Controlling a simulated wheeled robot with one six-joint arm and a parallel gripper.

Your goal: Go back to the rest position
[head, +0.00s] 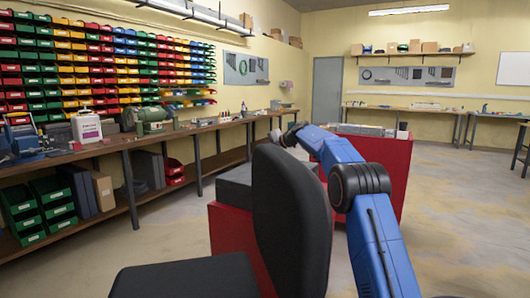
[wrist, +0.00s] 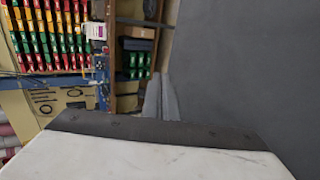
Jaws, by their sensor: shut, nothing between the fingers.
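My gripper (wrist: 160,96) shows in the wrist view as grey fingers close together, with nothing between them. The white and dark housing below it fills the bottom of that view. In the head view my blue arm rises from the lower right, bends at a dark joint and reaches left to the middle of the picture. Its far end is near the top of a dark upright backrest, and the fingers cannot be made out there.
A black backrest (head: 290,215) and black seat (head: 185,281) stand in front. A red cabinet (head: 385,168) stands behind the arm. A long workbench (head: 160,138) runs along the left, under coloured bins (head: 75,65). The floor (head: 465,215) at right is clear.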

